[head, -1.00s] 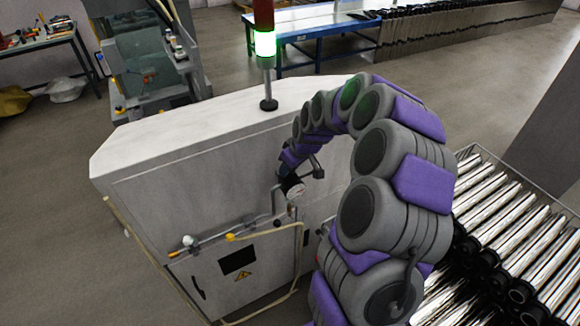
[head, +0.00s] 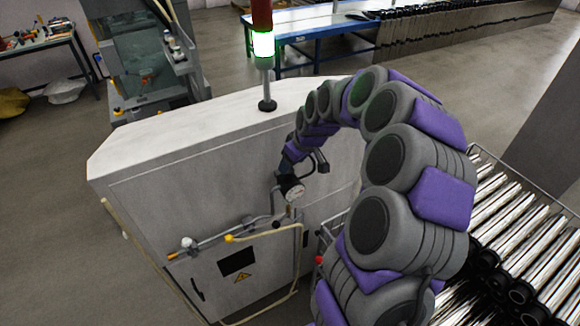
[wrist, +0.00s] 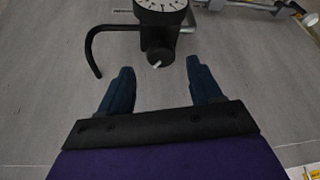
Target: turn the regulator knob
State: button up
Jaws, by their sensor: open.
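The regulator (head: 290,185) is a dark body with a white round gauge (head: 295,192), mounted on the front of the grey cabinet. In the wrist view, the gauge (wrist: 161,4) is cut by the top edge, above the black regulator body (wrist: 155,38). The regulator knob (wrist: 157,60), with a pale tip, is at the lower end of that body. My gripper (wrist: 160,64) is open and empty. Its two dark blue fingers lie to the left and right of the knob's lower end in the picture, with gaps on both sides. Their depth relative to the knob is hard to tell.
A bent dark pipe (wrist: 92,45) curves left of the regulator. A rail with fittings (head: 205,240) and a pale hose (head: 270,232) run along the cabinet front (head: 155,200). A rack of shiny tubes (head: 525,235) stands at the right.

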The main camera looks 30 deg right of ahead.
jog(key=v, duration=1.3)
jog(key=shift+r+b, duration=0.15)
jog(key=shift+b, duration=0.2)
jog(key=shift+s+d, duration=0.1)
jog(key=s+a+f+g+b, duration=0.1)
jog(key=s+a+f+b, duration=0.2)
jog(key=s+a, duration=0.35)
jog(key=s+a+f+g+b, duration=0.2)
jog(key=s+a+f+b, duration=0.25)
jog(key=a, duration=0.25)
jog(key=s+a+f+m+g+b, duration=0.1)
jog(key=s+f+b, duration=0.1)
jog(key=s+f, duration=0.2)
jog(key=s+a+f+m+g+b, duration=0.1)
jog(key=s+a+f+b, duration=0.1)
jog(key=s, duration=0.8)
jog(key=s+a+f+m+g+h+b, duration=0.1)
jog(key=s+f, duration=0.4)
jog(key=s, duration=0.3)
jog(key=shift+a+f+b, duration=0.35)
jog(key=shift+a+b, duration=0.05)
jog(key=shift+a, duration=0.2)
